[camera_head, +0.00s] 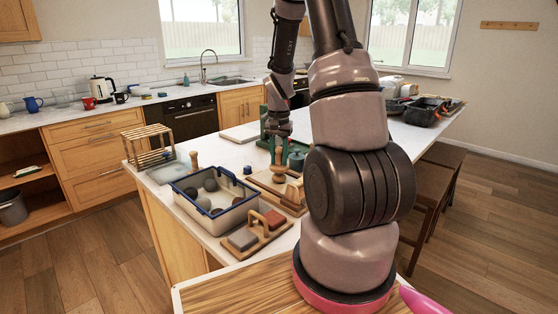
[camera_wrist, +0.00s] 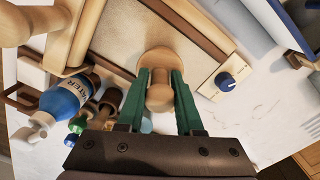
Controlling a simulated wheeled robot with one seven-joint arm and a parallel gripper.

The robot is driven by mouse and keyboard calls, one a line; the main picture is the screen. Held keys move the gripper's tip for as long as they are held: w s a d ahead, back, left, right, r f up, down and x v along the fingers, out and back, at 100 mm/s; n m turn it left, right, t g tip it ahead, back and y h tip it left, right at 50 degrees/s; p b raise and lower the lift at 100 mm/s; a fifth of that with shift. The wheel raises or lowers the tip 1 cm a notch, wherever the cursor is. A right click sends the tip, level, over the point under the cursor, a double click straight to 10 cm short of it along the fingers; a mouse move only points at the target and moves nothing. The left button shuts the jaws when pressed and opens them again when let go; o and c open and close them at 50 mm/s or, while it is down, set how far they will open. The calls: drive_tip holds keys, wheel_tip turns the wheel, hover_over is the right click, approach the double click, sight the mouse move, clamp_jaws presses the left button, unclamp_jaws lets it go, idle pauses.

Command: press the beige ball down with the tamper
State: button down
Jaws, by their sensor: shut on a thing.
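My gripper (camera_wrist: 160,80) is shut on the wooden tamper (camera_wrist: 160,97), with its green fingers on either side of the tamper's knob. The tamper's round disc (camera_wrist: 172,62) faces down over a beige work surface in a wooden frame (camera_wrist: 122,38). In the head view my gripper (camera_head: 278,150) is above the worktop, and the tamper's disc (camera_head: 270,182) shows below it. I cannot tell whether the disc touches anything. I cannot make out the beige ball in either view; the space under the disc is hidden.
A blue-rimmed bin (camera_head: 226,222) with several dark balls stands left of the tamper. A wooden caddy (camera_head: 262,236) with blocks is in front. A blue bottle (camera_wrist: 64,98) and a blue dial (camera_wrist: 225,82) flank the frame. A wooden rack (camera_head: 148,146) stands at the far left.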

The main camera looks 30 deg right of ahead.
sight(279, 148)
idle(0.3)
drive_tip(key=shift+r, duration=2.5)
